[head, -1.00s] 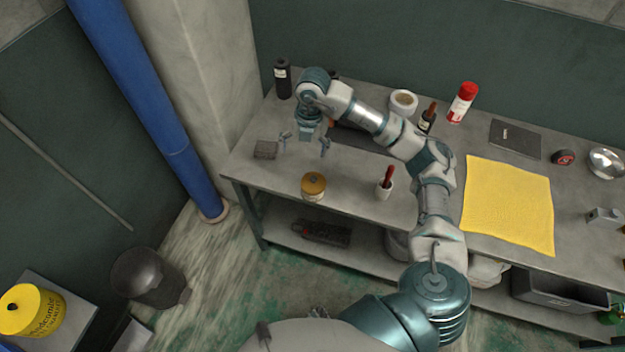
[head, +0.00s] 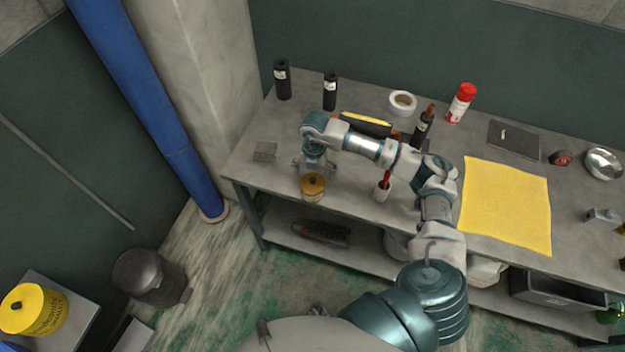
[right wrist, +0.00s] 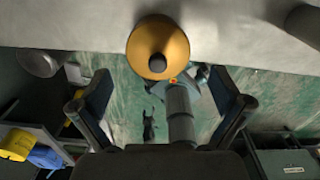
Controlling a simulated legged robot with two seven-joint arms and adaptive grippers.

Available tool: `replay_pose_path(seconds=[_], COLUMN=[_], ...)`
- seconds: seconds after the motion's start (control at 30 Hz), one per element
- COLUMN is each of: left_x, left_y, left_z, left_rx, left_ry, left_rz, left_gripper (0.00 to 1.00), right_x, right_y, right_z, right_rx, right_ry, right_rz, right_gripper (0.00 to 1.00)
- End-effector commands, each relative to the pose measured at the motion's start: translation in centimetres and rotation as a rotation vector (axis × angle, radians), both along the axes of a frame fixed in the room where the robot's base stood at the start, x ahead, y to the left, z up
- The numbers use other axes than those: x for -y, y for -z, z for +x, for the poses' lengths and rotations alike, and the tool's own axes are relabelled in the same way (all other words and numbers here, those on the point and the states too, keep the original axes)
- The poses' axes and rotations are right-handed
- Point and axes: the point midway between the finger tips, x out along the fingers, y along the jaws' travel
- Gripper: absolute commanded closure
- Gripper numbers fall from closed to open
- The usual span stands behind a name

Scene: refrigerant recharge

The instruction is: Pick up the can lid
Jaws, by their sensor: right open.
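The can lid (head: 313,183) is orange-yellow with a dark round knob. It sits on a small can (head: 313,197) near the front edge of the workbench. In the right wrist view the lid (right wrist: 158,47) is at the top centre, just beyond the fingertips. My right gripper (head: 314,172) is right behind and close to the can in the head view. Its two fingers are spread wide and empty in the right wrist view (right wrist: 160,92). Whether a finger touches the can cannot be told. My left gripper is not in view.
A red-handled tool in a white cup (head: 381,192) stands right of the can. A grey block (head: 265,151) lies to its left. Dark bottles (head: 283,80), a tape roll (head: 403,102) and a red-white spray can (head: 461,103) stand behind. A yellow cloth (head: 506,205) lies right.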

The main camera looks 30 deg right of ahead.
Motion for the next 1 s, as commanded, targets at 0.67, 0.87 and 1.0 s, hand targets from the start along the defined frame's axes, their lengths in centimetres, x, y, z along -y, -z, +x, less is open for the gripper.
replay_pose_path(seconds=[0.67, 0.87, 1.0], left_x=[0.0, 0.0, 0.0], left_y=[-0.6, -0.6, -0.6], left_z=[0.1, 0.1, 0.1], left_rx=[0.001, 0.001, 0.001], left_ry=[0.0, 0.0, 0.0], left_rz=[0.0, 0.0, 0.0], left_gripper=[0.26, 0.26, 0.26], right_x=[-0.3, -0.2, -0.2], right_y=[3.4, 3.4, 3.5], right_z=[0.0, 0.0, 0.0], right_rx=[0.001, -0.001, -0.002], right_ry=[-0.002, -0.002, -0.002], right_rz=[0.001, 0.001, 0.001], right_gripper=[0.47, 0.97, 1.0])
